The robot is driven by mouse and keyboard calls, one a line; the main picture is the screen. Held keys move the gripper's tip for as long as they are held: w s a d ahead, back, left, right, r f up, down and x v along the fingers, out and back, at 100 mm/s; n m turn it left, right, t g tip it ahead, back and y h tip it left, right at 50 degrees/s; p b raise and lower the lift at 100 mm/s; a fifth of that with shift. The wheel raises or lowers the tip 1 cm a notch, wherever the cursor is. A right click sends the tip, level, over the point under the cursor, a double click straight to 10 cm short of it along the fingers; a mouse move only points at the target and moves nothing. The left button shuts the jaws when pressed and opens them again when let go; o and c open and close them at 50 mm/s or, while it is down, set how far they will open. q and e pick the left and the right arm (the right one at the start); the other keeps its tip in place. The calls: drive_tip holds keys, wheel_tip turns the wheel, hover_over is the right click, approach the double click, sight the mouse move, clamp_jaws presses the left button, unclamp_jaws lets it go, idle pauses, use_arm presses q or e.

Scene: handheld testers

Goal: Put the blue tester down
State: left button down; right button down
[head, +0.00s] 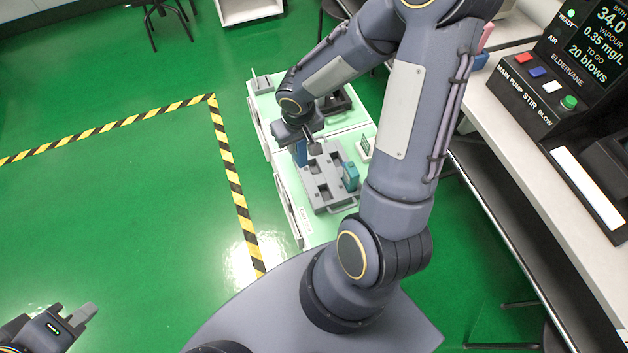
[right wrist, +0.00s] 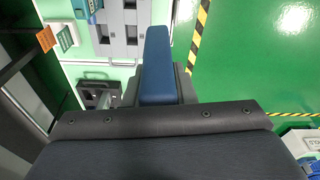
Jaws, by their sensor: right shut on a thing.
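The blue tester (head: 300,153) is in my right gripper (head: 305,141), at the far left edge of the grey slotted tray (head: 322,190). In the right wrist view the blue tester (right wrist: 157,66) sticks out beyond the jaws, beside the grey tray (right wrist: 122,28). I cannot tell whether it touches the tray or bench. A teal tester (head: 350,176) stands in the tray's right side. My left gripper (head: 82,315) is at the lower left, over the floor and far from the bench; its jaw opening is unclear.
The pale green bench (head: 322,233) carries the tray, with a dark device (head: 335,102) behind it. A console (head: 560,90) with a screen and coloured buttons stands on the right-hand bench. Yellow-black tape (head: 229,165) marks the open green floor on the left.

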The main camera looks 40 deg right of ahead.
drive_tip(key=s+d+f+m+b, duration=0.1)
drive_tip(key=s+d+f+b, duration=0.15)
drive_tip(key=f+b, duration=0.4)
drive_tip(key=s+d+f+m+b, duration=0.1)
drive_tip(key=s+d+f+b, duration=0.15)
drive_tip(key=f+b, duration=0.4)
drive_tip(key=b, duration=0.3)
hover_over(314, 172)
wheel_tip(314, 172, down, 14)
drive_tip(key=shift+w+r, duration=0.1)
drive_tip(key=shift+r, duration=0.2)
drive_tip(key=shift+f+b, duration=0.2)
drive_tip(key=shift+b, duration=0.1)
drive_tip(key=c, duration=1.2)
unclamp_jaws()
drive_tip(key=shift+r, duration=0.15)
